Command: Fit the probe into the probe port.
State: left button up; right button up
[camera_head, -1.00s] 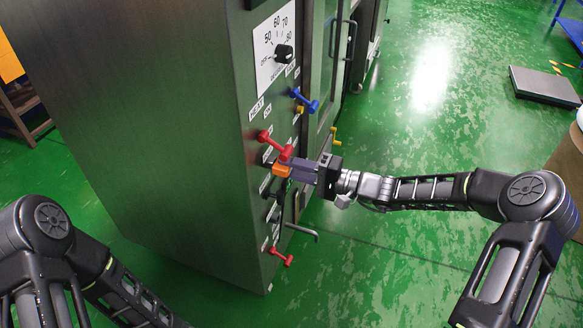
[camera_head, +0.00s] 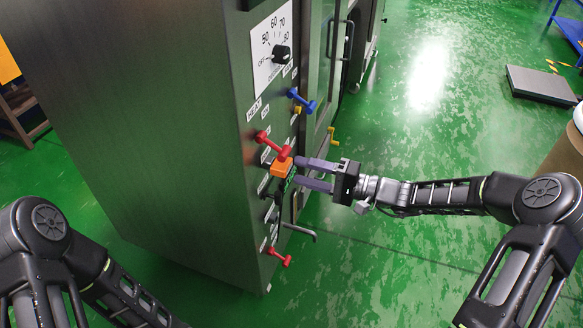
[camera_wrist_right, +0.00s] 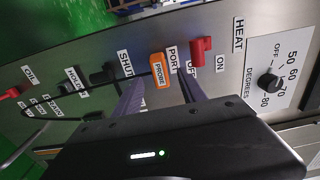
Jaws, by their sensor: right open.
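The orange probe (camera_head: 281,168) sits at the front of the grey machine panel, just below a red lever. In the right wrist view the probe (camera_wrist_right: 160,71) shows the word PROBE and stands beside the PORT label (camera_wrist_right: 173,60). The port itself is hidden behind the probe, so how deep it sits cannot be told. My right gripper (camera_head: 297,171) is open and empty, with its fingertips a little to the right of the probe. In the wrist view its two fingers (camera_wrist_right: 162,84) lie to either side of the probe. My left gripper is out of view.
The red HEAT lever (camera_head: 272,144) is close above the probe. A blue lever (camera_head: 301,100), a dial (camera_head: 281,54) and a lower red lever (camera_head: 279,257) are also on the panel. The green floor right of the machine is clear around my right arm.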

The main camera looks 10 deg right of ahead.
jog(key=v, duration=0.3)
dwell(1.4)
